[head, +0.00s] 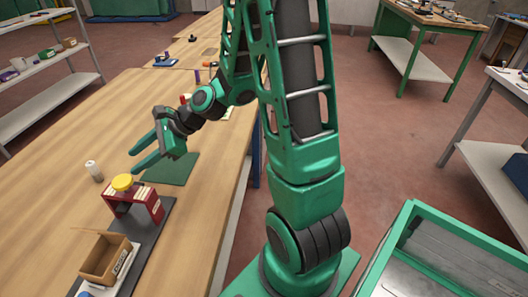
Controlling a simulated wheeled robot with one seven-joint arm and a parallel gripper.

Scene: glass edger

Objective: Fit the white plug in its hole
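A small whitish cylinder (94,171), which looks like the white plug, stands upright on the wooden table near its left edge. A red stand (148,207) with a yellow round piece (122,182) at its top left is to the right of and nearer than the cylinder. I cannot make out the plug's hole. My gripper (133,161) is open, its two green fingers apart and pointing left with nothing seen between them. It appears above the table, up and right of the cylinder in the picture and apart from it.
A green mat (172,168) lies under my gripper. An open cardboard box (103,260) sits at the front on a dark strip (152,243). Small items lie farther back on the wooden table (120,110). A shelf unit (45,107) stands at left. The table right of the strip is clear.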

